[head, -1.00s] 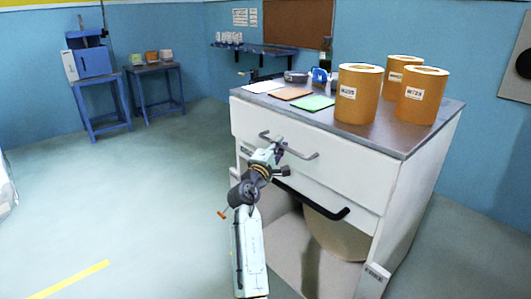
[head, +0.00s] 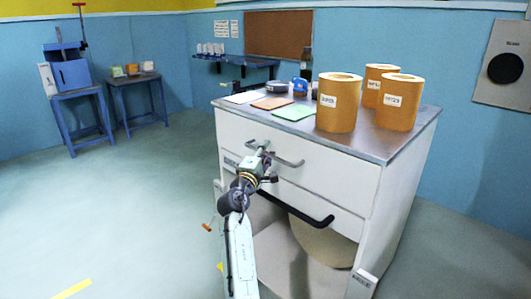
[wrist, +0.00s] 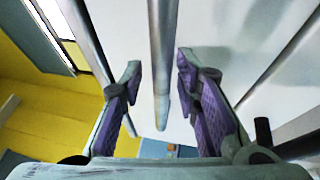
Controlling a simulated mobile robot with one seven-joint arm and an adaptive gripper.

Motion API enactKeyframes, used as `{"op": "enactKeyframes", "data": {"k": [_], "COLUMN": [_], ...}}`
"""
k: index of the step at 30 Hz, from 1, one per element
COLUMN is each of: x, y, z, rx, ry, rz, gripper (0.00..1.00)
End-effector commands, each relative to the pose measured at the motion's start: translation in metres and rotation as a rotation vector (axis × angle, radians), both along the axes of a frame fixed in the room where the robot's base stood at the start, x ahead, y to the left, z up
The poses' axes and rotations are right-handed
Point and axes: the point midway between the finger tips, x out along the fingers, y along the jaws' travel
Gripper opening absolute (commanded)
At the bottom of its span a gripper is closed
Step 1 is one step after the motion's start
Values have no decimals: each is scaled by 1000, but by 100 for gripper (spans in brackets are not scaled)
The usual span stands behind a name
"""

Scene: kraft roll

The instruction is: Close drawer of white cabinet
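The white cabinet (head: 395,205) stands right of centre in the head view, with a grey top. Its upper drawer (head: 335,168) has a grey bar handle (head: 290,163); a black handle (head: 312,217) sits on the front below. I cannot tell how far any drawer stands out. My gripper (head: 262,150) is at the left part of the grey handle. In the wrist view my gripper (wrist: 157,95) is open, its purple-padded fingers apart, with a grey bar (wrist: 162,50) running between them. No finger visibly clamps the bar. The arm hides part of the cabinet's lower front.
Several brown paper rolls (head: 338,105), coloured sheets (head: 295,112) and small items stand on the cabinet top. An open lower space holds a large beige round thing (head: 325,245). Blue tables (head: 137,105) stand far left.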

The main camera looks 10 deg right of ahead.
Motion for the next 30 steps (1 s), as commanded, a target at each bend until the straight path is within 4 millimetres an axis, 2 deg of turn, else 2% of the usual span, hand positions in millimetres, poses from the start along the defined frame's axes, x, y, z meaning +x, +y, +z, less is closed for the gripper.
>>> {"op": "enactKeyframes", "data": {"k": [11,14,24,30], "x": [-6,-17,-76,-95], "y": [4,12,50,62], "z": [-4,-7,-19,-22], "rx": [0,1,1,0], "ry": [4,3,3,2], "rz": [-1,1,1,0], "gripper": [31,31,31,31]}}
